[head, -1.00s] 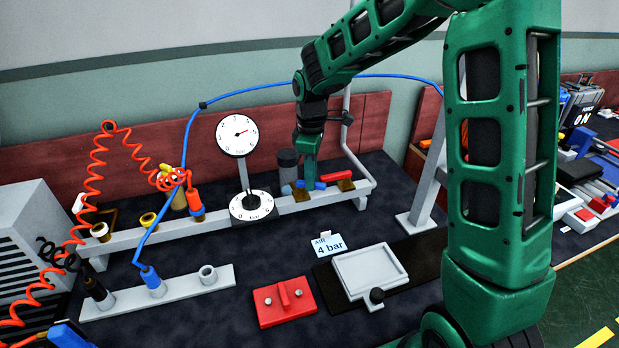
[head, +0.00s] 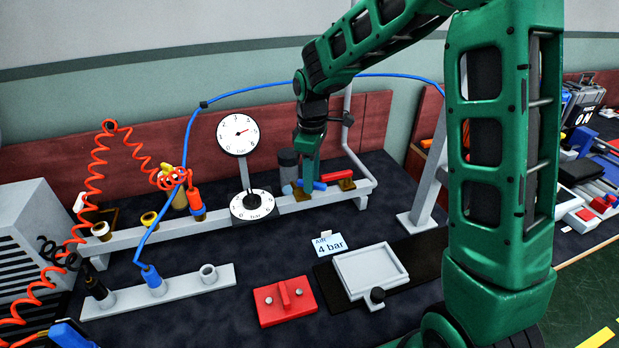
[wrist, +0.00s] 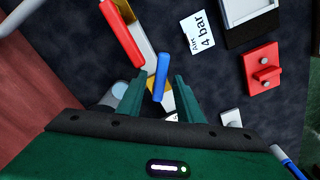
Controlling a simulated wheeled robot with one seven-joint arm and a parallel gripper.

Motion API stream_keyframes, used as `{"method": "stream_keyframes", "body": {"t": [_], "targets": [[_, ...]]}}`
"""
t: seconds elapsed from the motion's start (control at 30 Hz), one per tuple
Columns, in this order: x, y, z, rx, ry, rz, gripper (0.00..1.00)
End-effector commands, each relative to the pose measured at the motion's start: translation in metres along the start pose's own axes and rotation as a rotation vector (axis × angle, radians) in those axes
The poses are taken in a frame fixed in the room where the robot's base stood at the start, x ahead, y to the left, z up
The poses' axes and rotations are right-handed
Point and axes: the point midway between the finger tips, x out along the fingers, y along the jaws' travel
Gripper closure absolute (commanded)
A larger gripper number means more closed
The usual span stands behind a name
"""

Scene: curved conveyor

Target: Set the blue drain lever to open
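The blue drain lever (wrist: 161,77) stands out as a blue bar on the grey pipe rail in the wrist view, beside the red lever (wrist: 122,33). In the head view the blue lever (head: 319,186) shows partly behind my gripper (head: 304,180). My gripper (wrist: 158,98) is open. Its two green fingers stand on either side of the blue lever's near end in the wrist view, with a gap on both sides. I cannot tell whether the fingertips reach down to the lever's height. In the head view a finger hides part of the lever and its brass mount.
The red lever (head: 337,176) sits close by on the same rail (head: 221,217). The "Air 4 bar" card (head: 329,244), white tray (head: 358,270) and red block (head: 285,304) lie in front.

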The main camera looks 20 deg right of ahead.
Motion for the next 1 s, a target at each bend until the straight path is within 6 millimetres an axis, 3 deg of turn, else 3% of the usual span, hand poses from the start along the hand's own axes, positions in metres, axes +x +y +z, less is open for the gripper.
{"method": "stream_keyframes", "body": {"t": [0.17, 0.6, 0.8, 1.0], "targets": [[-0.014, 0.001, -0.001, 0.000, 0.002, 0.003, 0.67], [-0.090, 0.001, -0.002, -0.001, 0.001, 0.002, 0.67], [-0.105, 0.001, -0.002, -0.001, 0.001, 0.001, 0.67], [-0.107, 0.001, -0.002, -0.001, 0.000, 0.000, 0.67]]}}
